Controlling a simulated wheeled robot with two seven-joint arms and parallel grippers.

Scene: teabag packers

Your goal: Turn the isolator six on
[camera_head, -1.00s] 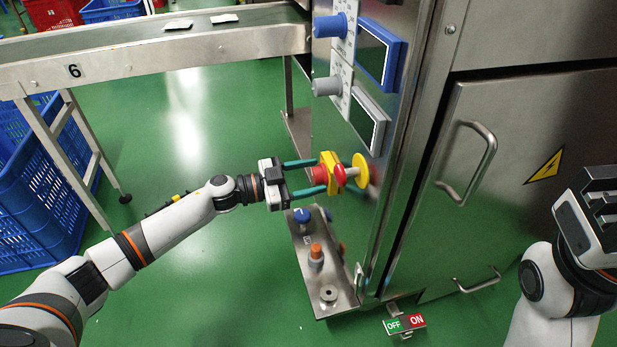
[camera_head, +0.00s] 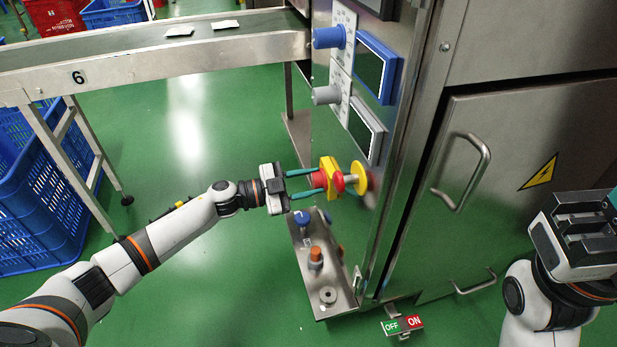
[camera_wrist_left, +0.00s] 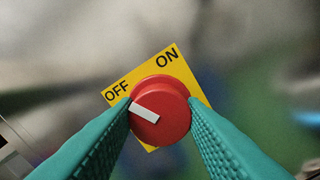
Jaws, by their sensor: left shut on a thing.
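The isolator is a red knob (camera_wrist_left: 162,108) on a yellow plate (camera_wrist_left: 178,62) marked OFF and ON in the left wrist view. The knob's white pointer mark is towards OFF. In the head view the red knob (camera_head: 320,179) and yellow plate (camera_head: 331,166) stand out from the steel cabinet's side. My left gripper (camera_head: 317,182) has its teal fingers shut on the knob, one on each side; they also show in the left wrist view (camera_wrist_left: 160,118). My right gripper (camera_head: 590,225) is at the right edge, partly cut off, and its fingertips are unclear.
The steel cabinet (camera_head: 500,100) has handles and a warning sign. A conveyor marked 6 (camera_head: 150,70) runs at upper left, with blue crates (camera_head: 40,205) beneath. A low steel ledge (camera_head: 328,295) with buttons and an OFF/ON sign (camera_head: 402,325) lie below the knob.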

